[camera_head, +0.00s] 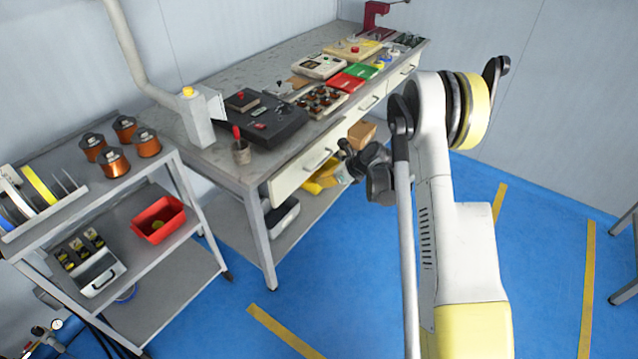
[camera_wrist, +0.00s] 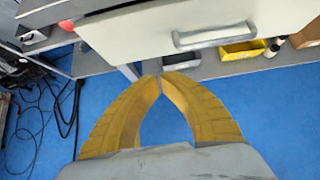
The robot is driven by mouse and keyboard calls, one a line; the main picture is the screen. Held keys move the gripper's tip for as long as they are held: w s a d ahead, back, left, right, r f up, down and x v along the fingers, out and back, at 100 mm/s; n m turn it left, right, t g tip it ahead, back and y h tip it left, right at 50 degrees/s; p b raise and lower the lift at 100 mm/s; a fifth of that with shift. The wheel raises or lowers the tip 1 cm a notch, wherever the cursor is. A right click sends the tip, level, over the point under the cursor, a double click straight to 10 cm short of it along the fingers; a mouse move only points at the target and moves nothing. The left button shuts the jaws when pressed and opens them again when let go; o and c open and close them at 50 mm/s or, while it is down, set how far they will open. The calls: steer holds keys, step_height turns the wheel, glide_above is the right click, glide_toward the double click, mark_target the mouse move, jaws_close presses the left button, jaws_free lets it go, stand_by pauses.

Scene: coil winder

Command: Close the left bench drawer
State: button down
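The left bench drawer (camera_head: 300,173) is a cream front under the near end of the grey workbench (camera_head: 222,165). The drawer also fills the top of the wrist view (camera_wrist: 135,33), with its grey bar handle (camera_wrist: 214,34) right of centre. I cannot tell exactly how far it stands out from the bench. My gripper (camera_head: 350,152) is in front of the drawer's right part in the head view, partly hidden by my arm. In the wrist view my gripper's yellow fingers (camera_wrist: 161,77) meet at their tips, with nothing between them, just below the drawer front.
Two more drawers (camera_head: 370,102) lie farther along the bench. A yellow bin (camera_wrist: 243,50) and a cardboard box (camera_head: 362,133) sit on the lower shelf. A grey shelf rack (camera_head: 185,275) stands at left. Cables (camera_wrist: 42,110) lie on the floor there. Blue floor before the bench is clear.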

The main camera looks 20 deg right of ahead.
mark_target(297, 181)
steer(key=b+x, duration=0.1)
steer(key=x, duration=0.2)
steer(key=r+b+x, duration=0.1)
steer(key=x, duration=0.2)
steer(key=w+a+b+x, duration=0.1)
steer(key=x, duration=0.2)
steer(key=shift+r+b, duration=0.25)
steer(key=shift+b, duration=0.1)
steer(key=shift+w+a+r, duration=0.15)
steer(key=shift+w+a, duration=0.1)
steer(key=shift+w, duration=0.2)
steer(key=w+a, duration=0.1)
steer(key=w, duration=0.1)
steer(key=w+a, duration=0.2)
steer(key=shift+w, duration=0.1)
